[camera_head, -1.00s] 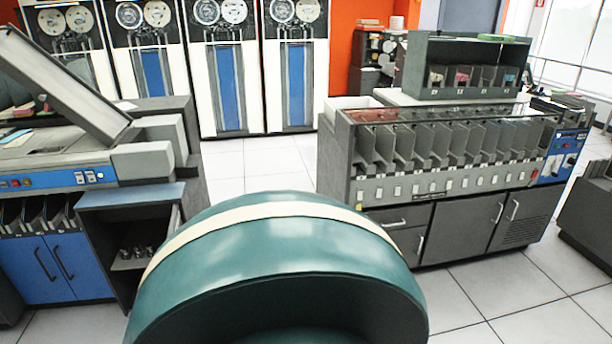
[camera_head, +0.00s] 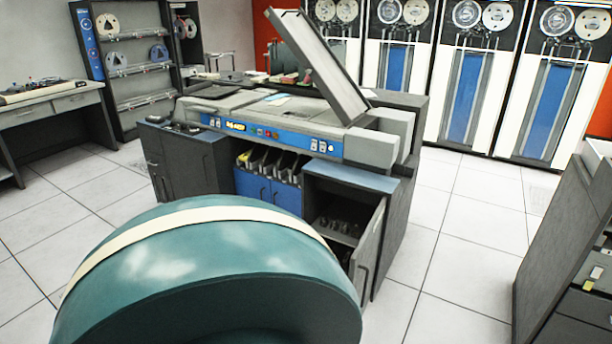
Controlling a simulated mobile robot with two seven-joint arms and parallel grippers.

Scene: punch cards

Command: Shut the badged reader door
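The card reader machine (camera_head: 270,125) stands in the middle of the view, with a blue control strip along its front. At its right end a dark grey cabinet door (camera_head: 368,250) stands open, swung out toward me and seen nearly edge-on. The open compartment (camera_head: 338,222) behind it shows a shelf with several small dark cylinders. I cannot make out a badge on this door. The blue doors (camera_head: 266,193) to its left are shut. Neither of my grippers is in view.
A tilted panel (camera_head: 318,65) stands raised on the machine. Tape drives (camera_head: 470,85) line the back. Another grey cabinet (camera_head: 565,240) stands at the right edge. A desk (camera_head: 50,105) and shelf rack (camera_head: 135,65) are at the left. Tiled floor (camera_head: 445,235) is clear between the machines.

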